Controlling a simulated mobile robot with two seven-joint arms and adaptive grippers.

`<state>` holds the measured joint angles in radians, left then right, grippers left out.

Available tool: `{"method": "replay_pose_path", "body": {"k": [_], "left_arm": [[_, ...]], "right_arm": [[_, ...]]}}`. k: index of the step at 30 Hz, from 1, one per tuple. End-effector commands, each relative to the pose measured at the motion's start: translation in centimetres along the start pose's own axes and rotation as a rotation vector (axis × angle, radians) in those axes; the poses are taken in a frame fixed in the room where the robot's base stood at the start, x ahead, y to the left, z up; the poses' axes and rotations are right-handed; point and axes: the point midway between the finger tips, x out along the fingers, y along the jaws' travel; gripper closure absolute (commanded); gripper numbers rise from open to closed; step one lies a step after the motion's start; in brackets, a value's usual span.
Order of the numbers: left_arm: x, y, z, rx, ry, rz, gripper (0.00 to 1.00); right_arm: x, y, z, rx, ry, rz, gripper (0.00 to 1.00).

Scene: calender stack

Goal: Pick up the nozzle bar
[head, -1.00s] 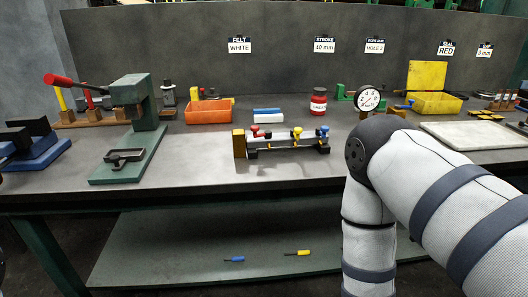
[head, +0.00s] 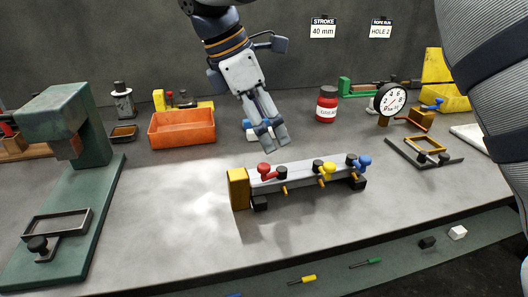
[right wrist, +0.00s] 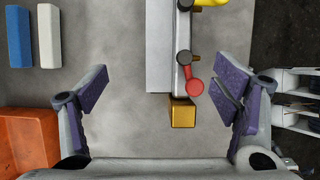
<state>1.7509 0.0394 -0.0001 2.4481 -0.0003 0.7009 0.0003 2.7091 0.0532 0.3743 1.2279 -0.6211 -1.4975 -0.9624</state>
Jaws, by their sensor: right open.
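The nozzle bar (head: 300,178) is a long grey bar with red, yellow and blue valve handles, small brass nozzles at its front and a brass-yellow block at its left end. It lies on the workbench in the middle of the head view. My right gripper (head: 268,138) points down, just behind and above its left part, with nothing in its jaws. In the right wrist view, the open fingers (right wrist: 165,88) stand wide apart on either side of the nozzle bar's end (right wrist: 183,112), without touching it. My left gripper is not in view.
An orange bin (head: 181,128) and a red jar (head: 327,105) stand behind the bar. A green press (head: 85,140) stands at the left; a dial gauge (head: 391,99) is at the right. Blue and white blocks (right wrist: 48,35) lie near the gripper. Bench space before the bar is clear.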

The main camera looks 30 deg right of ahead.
Motion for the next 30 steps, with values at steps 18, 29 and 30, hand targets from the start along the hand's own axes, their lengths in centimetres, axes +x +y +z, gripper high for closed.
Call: {"method": "replay_pose_path", "body": {"k": [18, 29, 30], "left_arm": [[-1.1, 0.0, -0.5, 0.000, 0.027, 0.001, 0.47], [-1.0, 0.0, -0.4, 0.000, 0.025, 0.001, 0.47], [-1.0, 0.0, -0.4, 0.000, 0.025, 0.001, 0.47]], "right_arm": [[9.7, -0.8, 0.4, 0.000, 0.001, -0.002, 0.18], [12.1, -0.8, 0.3, 0.001, -0.001, 0.001, 0.18], [12.1, -0.8, 0.3, 0.001, -0.001, 0.001, 0.23]]}}
